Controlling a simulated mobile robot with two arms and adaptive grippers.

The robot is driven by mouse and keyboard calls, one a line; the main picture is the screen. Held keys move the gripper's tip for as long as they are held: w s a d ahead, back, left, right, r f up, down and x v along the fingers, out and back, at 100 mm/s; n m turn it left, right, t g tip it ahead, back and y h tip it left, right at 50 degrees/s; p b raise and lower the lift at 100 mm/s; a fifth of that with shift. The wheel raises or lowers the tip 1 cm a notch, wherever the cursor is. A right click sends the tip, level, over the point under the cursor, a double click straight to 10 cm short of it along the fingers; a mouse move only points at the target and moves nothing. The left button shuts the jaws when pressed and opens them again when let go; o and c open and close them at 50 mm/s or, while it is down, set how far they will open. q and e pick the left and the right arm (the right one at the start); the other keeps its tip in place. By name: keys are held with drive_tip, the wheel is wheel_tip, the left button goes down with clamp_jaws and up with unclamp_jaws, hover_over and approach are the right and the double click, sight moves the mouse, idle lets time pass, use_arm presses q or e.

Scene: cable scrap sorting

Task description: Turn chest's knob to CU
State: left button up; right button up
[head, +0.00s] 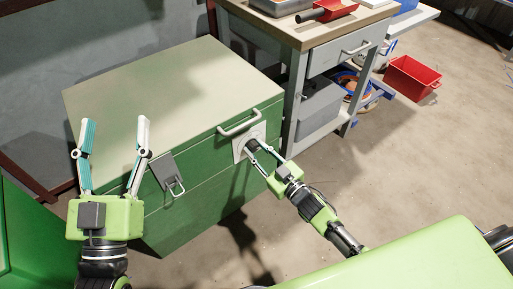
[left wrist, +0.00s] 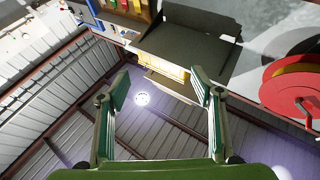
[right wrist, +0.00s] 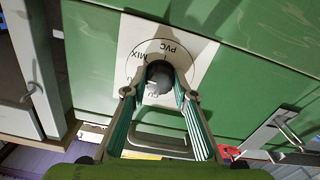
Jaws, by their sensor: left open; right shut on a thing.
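The green chest (head: 165,85) stands shut at the centre of the head view. On its front is a white dial plate (head: 241,148) with a dark round knob (right wrist: 160,79). In the right wrist view the plate reads MIX, PVC and, partly covered by the knob and fingers, CU. A small light mark shows on the knob's lower left, towards CU; its exact setting is hard to read. My right gripper (head: 258,158) is shut on the knob, a finger on either side. My left gripper (head: 114,135) is open, empty and raised before the chest's left part.
A metal latch (head: 168,172) hangs on the chest's front, and a lid handle (head: 238,124) sits above the dial. A workbench (head: 300,35) with a red scoop (head: 330,11) stands behind right. A red bin (head: 412,79) is on the floor. The floor at right is mostly clear.

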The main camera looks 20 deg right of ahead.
drive_tip(key=n, duration=0.3)
drive_tip(key=shift+n+p, duration=0.35)
drive_tip(key=shift+n, duration=0.55)
use_arm(q)
wheel_tip(320, 180, down, 5)
drive_tip(key=w+g+y, duration=0.1)
drive_tip(key=g, duration=0.1)
use_arm(e)
drive_tip(key=n, duration=0.2)
drive_tip(key=shift+n, duration=0.3)
drive_tip(key=n, duration=0.2)
drive_tip(key=shift+n, duration=0.4)
drive_tip(key=n, duration=0.2)
drive_tip(key=shift+n+b, duration=0.3)
drive_tip(key=shift+n, duration=0.1)
drive_tip(key=n+b, duration=0.1)
drive_tip(key=n, duration=0.4)
use_arm(q)
drive_tip(key=s+r+t+h, duration=0.1)
drive_tip(key=s+r+t, duration=0.3)
drive_tip(key=r, duration=0.6)
drive_tip(key=shift+s+a+r+t+h+b, duration=0.15)
drive_tip(key=shift+s+t+h+b, duration=0.25)
drive_tip(key=shift+t, duration=0.4)
use_arm(e)
drive_tip(key=shift+n, duration=0.5)
